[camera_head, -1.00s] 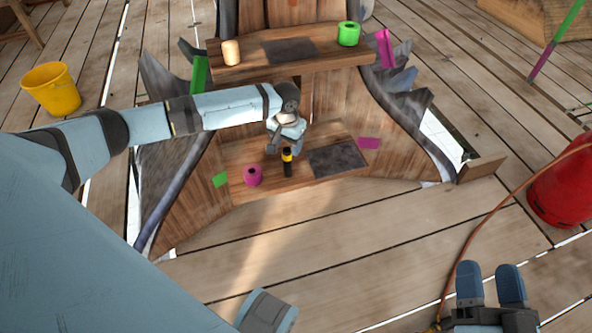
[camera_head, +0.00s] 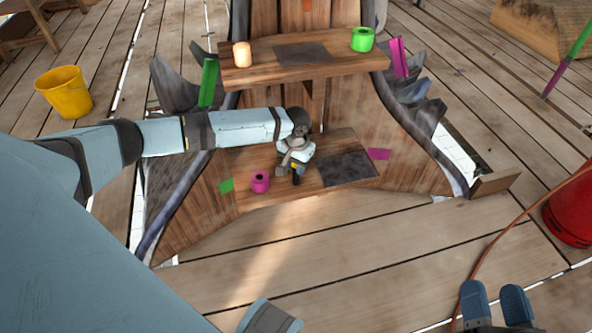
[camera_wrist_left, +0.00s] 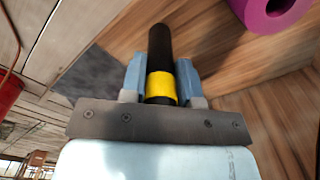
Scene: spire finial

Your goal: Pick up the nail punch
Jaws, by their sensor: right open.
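The nail punch is a black rod with a yellow band. In the head view the nail punch (camera_head: 296,180) stands upright at the front of the lower wooden shelf (camera_head: 330,143), mostly hidden by my left gripper (camera_head: 291,168). In the left wrist view the nail punch (camera_wrist_left: 161,50) lies between the two blue fingers of the left gripper (camera_wrist_left: 160,80). The fingers are snug against its sides by the yellow band, and the gripper appears shut on it. My right gripper (camera_head: 495,300) is open and empty at the bottom right, over the floor.
A magenta ring-shaped piece (camera_head: 260,182) stands close left of the punch; a dark pad (camera_head: 347,168) lies to its right. The upper shelf (camera_head: 330,70) carries a green piece (camera_head: 362,39) and a tan cylinder (camera_head: 242,54). A red container (camera_head: 572,210) stands right; a yellow bucket (camera_head: 64,92) left.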

